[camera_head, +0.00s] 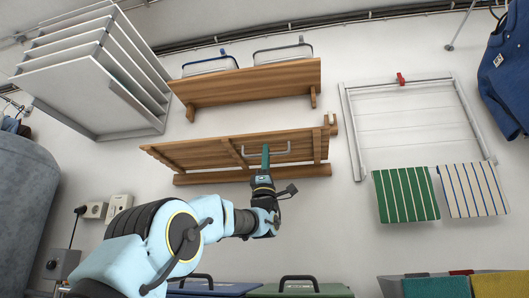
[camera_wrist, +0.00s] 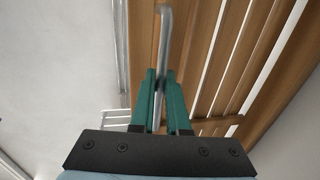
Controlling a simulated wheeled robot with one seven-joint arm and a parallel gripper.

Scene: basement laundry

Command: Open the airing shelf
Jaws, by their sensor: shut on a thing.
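The airing shelf (camera_head: 200,152) is a slatted wooden panel on the white wall, in the middle of the head view. A wooden rail (camera_head: 250,174) runs just below it. The panel appears tilted against the wall; its exact angle is hard to tell. A grey metal bar handle (camera_head: 283,154) sits on its face, and it also shows in the wrist view (camera_wrist: 165,28). My gripper (camera_head: 266,157) has teal fingers closed around this handle. In the wrist view my gripper (camera_wrist: 160,90) has the bar between its fingers, with the slats (camera_wrist: 215,60) behind and to the right.
A wooden shelf (camera_head: 245,82) with metal rails is fixed above. A white rack (camera_head: 95,65) hangs at upper left. A drying frame (camera_head: 415,115) with striped cloths (camera_head: 405,194) is on the right. Lidded bins (camera_head: 300,290) stand below. A grey tank (camera_head: 30,200) is at far left.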

